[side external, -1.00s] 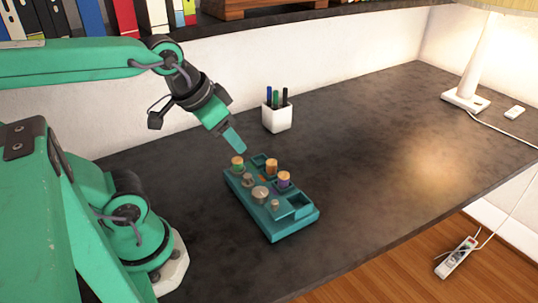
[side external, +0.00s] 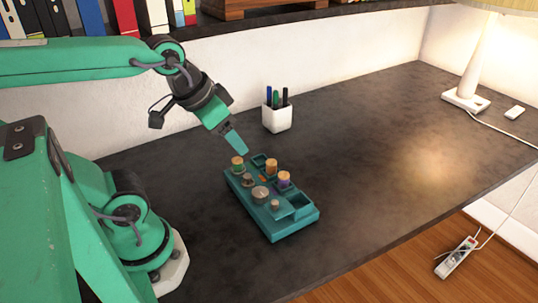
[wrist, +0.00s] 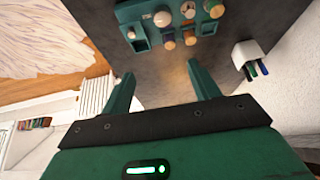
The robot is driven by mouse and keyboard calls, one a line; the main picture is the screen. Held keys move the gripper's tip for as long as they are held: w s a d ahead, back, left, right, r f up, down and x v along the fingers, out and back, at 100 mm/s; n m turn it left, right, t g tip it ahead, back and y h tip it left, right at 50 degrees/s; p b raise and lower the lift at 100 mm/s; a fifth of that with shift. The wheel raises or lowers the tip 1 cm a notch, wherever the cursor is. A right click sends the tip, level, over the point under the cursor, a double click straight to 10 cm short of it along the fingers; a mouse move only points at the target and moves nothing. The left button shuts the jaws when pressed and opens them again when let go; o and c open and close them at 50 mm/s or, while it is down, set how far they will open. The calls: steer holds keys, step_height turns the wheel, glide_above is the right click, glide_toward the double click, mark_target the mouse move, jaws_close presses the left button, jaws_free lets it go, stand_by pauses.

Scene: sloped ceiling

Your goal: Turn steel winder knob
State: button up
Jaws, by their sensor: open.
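A teal winder block (side external: 283,231) lies on the dark desk and carries several knobs and thread spools. The largest steel-coloured knob (side external: 260,194) sits near the middle of its near side; it also shows in the wrist view (wrist: 162,18). A smaller grey knob (side external: 247,180) and a small knob (side external: 275,204) stand on either side of it. My gripper (side external: 238,146) is above the block's far-left end, apart from it. In the wrist view my gripper (wrist: 159,82) has its two fingers spread with nothing between them, and the block lies beyond the fingertips.
Spools with orange tops (side external: 271,167) stand on the block beside the knobs. A white pen cup (side external: 277,117) stands behind the block near the wall. A lamp (side external: 466,98) is at the far right. The desk right of the block is clear.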

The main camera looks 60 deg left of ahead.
steer(key=m+g, duration=0.6)
steer(key=m, duration=0.7)
glide_above(261, 191)
steer(key=shift+f, duration=6.1)
steer(key=shift+f, duration=0.1)
steer(key=shift+f, duration=3.8)
steer(key=c, duration=1)
